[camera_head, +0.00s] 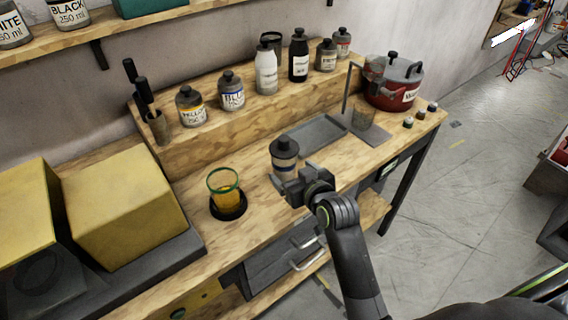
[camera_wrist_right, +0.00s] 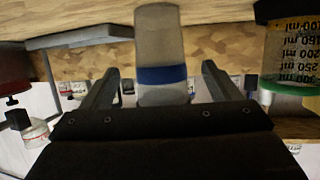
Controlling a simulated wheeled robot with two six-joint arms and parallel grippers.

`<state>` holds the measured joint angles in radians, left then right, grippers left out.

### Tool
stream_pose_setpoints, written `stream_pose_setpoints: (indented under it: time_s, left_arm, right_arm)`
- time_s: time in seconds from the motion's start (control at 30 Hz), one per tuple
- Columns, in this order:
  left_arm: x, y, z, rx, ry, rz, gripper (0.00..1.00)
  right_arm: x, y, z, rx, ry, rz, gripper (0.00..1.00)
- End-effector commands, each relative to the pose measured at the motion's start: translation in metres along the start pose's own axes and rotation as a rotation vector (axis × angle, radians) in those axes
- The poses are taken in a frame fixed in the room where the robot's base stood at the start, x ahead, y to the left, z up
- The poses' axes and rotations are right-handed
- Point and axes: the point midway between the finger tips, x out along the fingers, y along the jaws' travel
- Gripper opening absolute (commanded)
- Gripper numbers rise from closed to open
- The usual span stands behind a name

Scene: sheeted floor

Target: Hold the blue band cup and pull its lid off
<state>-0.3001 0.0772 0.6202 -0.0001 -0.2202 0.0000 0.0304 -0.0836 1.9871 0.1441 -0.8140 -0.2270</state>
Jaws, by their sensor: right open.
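The blue band cup (camera_head: 287,162) stands upright on the wooden bench, with its dark lid (camera_head: 284,144) on top. My right gripper (camera_head: 290,184) is beside the cup, on its near side, and hides its lower part. In the right wrist view, which looks upside down, the pale cup (camera_wrist_right: 160,45) with its blue band shows between the two spread fingers of the right gripper (camera_wrist_right: 161,68). Gaps show on both sides of the cup there. The lid is hidden behind the gripper body in that view. My left gripper is not in view.
A green-rimmed measuring beaker (camera_head: 224,184) with orange contents stands left of the cup. A grey tray (camera_head: 318,134) lies just behind it. Labelled bottles (camera_head: 232,92) line the raised shelf. A red pot (camera_head: 392,86) is at the far right, yellow boxes (camera_head: 110,205) at left.

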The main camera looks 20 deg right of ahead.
Motion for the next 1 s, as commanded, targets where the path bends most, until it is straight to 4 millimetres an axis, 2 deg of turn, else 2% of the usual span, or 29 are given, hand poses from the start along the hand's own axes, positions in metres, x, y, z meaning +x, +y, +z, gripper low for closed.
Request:
stream_pose_setpoints:
  time_s: [0.27, 0.63, 1.0]
  left_arm:
    - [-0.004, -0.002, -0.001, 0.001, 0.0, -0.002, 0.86]
    - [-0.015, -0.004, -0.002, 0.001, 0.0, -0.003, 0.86]
    - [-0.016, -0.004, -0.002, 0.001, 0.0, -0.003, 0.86]
  right_arm:
    - [0.013, 0.0, -0.002, 0.0, 0.0, 0.0, 0.83]
    - [0.053, 0.0, -0.002, -0.002, 0.0, 0.001, 0.83]
    - [0.059, 0.0, -0.001, 0.0, 0.0, 0.002, 0.83]
